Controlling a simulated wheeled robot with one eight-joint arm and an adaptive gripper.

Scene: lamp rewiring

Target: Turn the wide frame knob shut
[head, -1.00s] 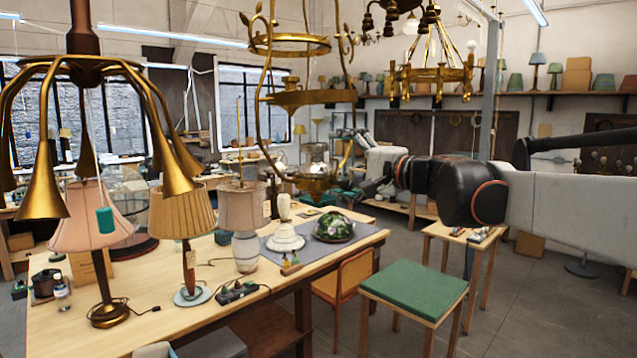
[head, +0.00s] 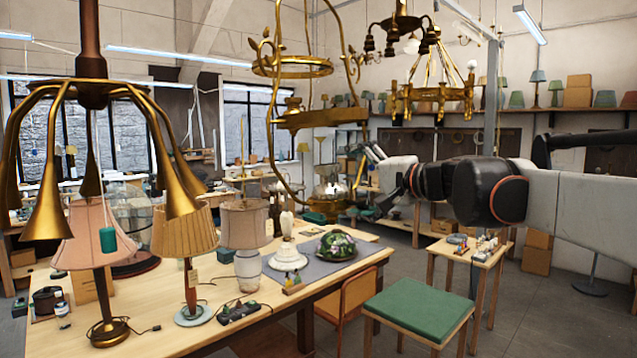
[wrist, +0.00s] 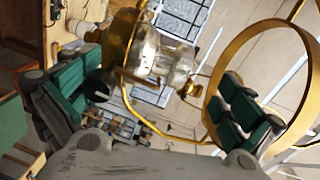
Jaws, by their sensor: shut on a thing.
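The wide frame is a hanging brass lamp frame (head: 300,122) with hoops and curved side rods, left of my arm in the head view. Low in it sits a glass and brass fitting (head: 332,190). My gripper (head: 366,187) is at the right side of this fitting. In the wrist view, the green-padded fingers of my gripper (wrist: 165,72) stand far apart, on either side of the brass cup and clear glass (wrist: 162,52). A brass hoop (wrist: 268,62) passes around the right finger. My gripper is closed on part of the frame. I cannot make out the knob or the exact contact.
A brass chandelier (head: 88,90) hangs close at the left. The workbench (head: 130,340) holds several table lamps and a green patterned shade (head: 336,244). A green-topped stool (head: 420,308) and a small side table (head: 470,255) stand below my arm. Open floor lies to the right.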

